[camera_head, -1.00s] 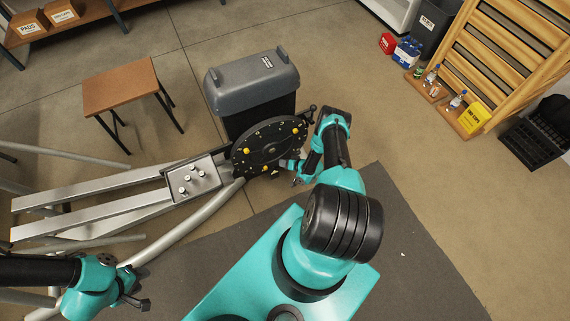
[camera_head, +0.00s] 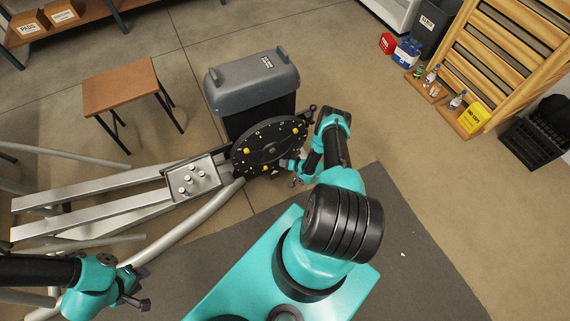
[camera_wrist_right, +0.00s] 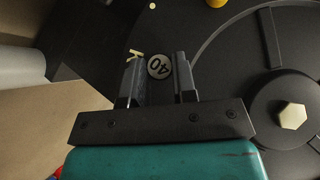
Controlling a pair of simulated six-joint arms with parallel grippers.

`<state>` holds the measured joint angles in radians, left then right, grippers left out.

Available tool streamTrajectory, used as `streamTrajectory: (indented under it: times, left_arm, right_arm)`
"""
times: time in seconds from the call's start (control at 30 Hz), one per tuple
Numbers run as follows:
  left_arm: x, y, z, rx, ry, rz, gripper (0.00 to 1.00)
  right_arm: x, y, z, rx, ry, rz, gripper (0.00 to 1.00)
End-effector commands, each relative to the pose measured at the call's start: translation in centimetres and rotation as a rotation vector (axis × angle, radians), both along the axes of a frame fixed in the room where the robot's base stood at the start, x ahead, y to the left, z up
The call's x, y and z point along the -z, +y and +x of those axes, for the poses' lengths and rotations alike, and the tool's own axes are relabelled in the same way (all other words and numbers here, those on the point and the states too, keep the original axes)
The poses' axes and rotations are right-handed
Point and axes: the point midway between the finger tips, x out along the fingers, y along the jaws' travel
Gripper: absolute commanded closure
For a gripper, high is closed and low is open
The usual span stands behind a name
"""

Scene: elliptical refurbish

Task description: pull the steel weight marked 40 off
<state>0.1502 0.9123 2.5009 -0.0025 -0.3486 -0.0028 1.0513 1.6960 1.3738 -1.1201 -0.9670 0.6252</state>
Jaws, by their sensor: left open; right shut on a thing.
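The steel weight marked 40 (camera_wrist_right: 159,66) is a small round pale disc on the black wheel (camera_wrist_right: 80,48) in the right wrist view. My right gripper (camera_wrist_right: 158,68) has one finger on each side of the weight and is shut on it. In the head view my right gripper (camera_head: 285,164) is at the lower right rim of the black wheel (camera_head: 262,150); the weight is too small to tell there. My left gripper (camera_head: 139,289) is open and empty at the lower left, far from the wheel.
The wheel is on a grey metal frame (camera_head: 120,182) with a plate of steel pegs (camera_head: 193,180). A grey bin (camera_head: 252,80) stands just behind it. A brown stool (camera_head: 121,86) is to the left. Yellow knobs (camera_head: 247,153) stand out from the wheel.

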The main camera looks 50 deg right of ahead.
Motion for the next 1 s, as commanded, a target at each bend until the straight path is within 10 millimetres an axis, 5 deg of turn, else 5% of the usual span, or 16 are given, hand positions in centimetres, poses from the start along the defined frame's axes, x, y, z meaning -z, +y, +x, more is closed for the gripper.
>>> streamTrajectory:
  times: [0.43,1.0]
  left_arm:
    - [0.0,0.0,0.0,0.0,0.0,0.0,0.57]
    - [0.0,0.0,0.0,0.0,0.0,0.0,0.57]
  right_arm:
    - [0.0,0.1,-0.3,0.0,0.0,0.0,1.0]
    - [0.0,1.3,-3.5,0.001,0.0,0.001,1.0]
